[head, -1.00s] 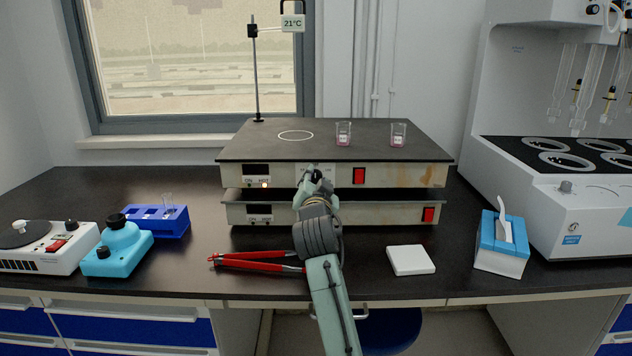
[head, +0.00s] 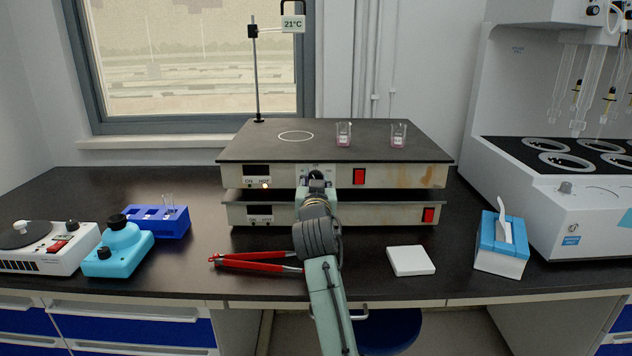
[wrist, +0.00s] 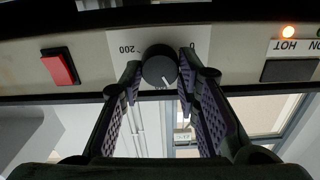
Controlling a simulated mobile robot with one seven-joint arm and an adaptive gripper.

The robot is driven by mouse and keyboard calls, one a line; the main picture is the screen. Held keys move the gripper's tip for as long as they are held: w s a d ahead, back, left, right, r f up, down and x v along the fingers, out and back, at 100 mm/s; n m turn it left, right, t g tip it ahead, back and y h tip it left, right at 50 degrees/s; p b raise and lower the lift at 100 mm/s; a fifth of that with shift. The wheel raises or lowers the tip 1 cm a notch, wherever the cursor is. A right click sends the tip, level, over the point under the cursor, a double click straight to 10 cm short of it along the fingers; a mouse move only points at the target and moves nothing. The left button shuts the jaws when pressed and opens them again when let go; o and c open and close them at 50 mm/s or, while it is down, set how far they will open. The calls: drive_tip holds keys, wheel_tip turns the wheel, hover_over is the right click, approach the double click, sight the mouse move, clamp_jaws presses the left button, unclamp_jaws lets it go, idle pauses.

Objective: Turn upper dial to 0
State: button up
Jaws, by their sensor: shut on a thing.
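The upper dial (wrist: 160,67) is a black round knob on the front of the upper hot plate (head: 410,177). It sits between printed marks "200" and "0" in the wrist view, which is upside down. A short white line on the knob points to the picture's bottom, slightly right. My gripper (wrist: 158,75) is shut on the dial, one finger on each side. In the head view my gripper (head: 317,175) and wrist hide most of the dial.
A red switch (head: 359,177) is right of the dial, and a lit HOT lamp (head: 265,186) is to the left. Two beakers (head: 343,134) stand on the plate. A lower hot plate (head: 385,214) is underneath. Red-handled tongs (head: 262,267) lie beside my arm.

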drive_tip(key=n, duration=1.8)
drive_tip(key=shift+a+f+b, duration=0.15)
drive_tip(key=shift+b, duration=0.15)
drive_tip(key=shift+n, duration=0.4)
drive_tip(key=o, duration=1.2)
drive_tip(key=shift+c, duration=0.2)
drive_tip(key=s, duration=1.2)
